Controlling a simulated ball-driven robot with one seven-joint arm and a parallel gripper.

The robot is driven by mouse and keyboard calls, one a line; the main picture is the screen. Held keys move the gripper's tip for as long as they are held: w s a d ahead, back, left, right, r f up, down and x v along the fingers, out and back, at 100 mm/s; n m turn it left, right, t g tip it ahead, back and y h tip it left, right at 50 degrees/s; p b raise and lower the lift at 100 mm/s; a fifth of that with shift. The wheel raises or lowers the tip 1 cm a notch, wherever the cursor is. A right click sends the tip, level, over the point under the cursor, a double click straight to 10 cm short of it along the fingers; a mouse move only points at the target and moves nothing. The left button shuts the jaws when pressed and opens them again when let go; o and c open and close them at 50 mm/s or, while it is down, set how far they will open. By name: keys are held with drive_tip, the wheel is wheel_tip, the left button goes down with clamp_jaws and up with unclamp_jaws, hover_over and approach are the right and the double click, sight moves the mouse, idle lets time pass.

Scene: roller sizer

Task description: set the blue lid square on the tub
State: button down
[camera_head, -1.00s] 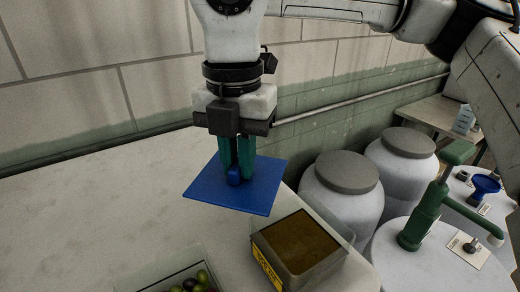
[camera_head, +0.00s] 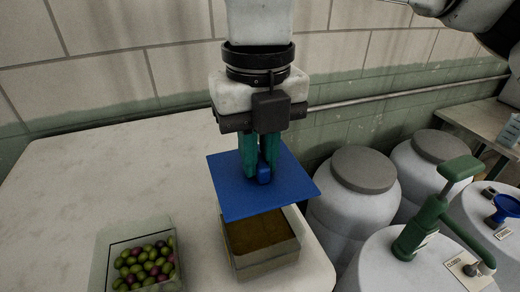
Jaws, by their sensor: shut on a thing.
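The blue lid (camera_head: 235,193) is a flat square plate with a small blue knob (camera_head: 264,174) on top. My gripper (camera_head: 260,172) is shut on the knob, its green fingers on either side of it. The lid hangs above the tub (camera_head: 268,262), over its back part, and looks turned relative to the tub's rim. The tub is a clear square container with brown contents, standing near the table's front right corner. The lid hides the tub's back edge. I cannot tell the exact height of the gap between them.
A clear tub of green and purple olives (camera_head: 100,262) stands left of the brown tub on the pale table (camera_head: 75,195). Grey-lidded white barrels (camera_head: 352,205) and a green pump (camera_head: 428,215) stand to the right. A tiled wall is behind. The table's left part is clear.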

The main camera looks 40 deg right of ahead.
drive_tip(key=shift+f+b, duration=0.1)
drive_tip(key=shift+b, duration=0.3)
wheel_tip(320, 180, down, 8)
drive_tip(key=b, duration=0.8)
drive_tip(key=shift+f+b, duration=0.35)
drive_tip(key=shift+b, duration=0.6)
idle(2.3)
idle(0.3)
drive_tip(key=c, duration=1)
unclamp_jaws()
wheel_tip(320, 180, up, 11)
drive_tip(key=shift+f, duration=0.1)
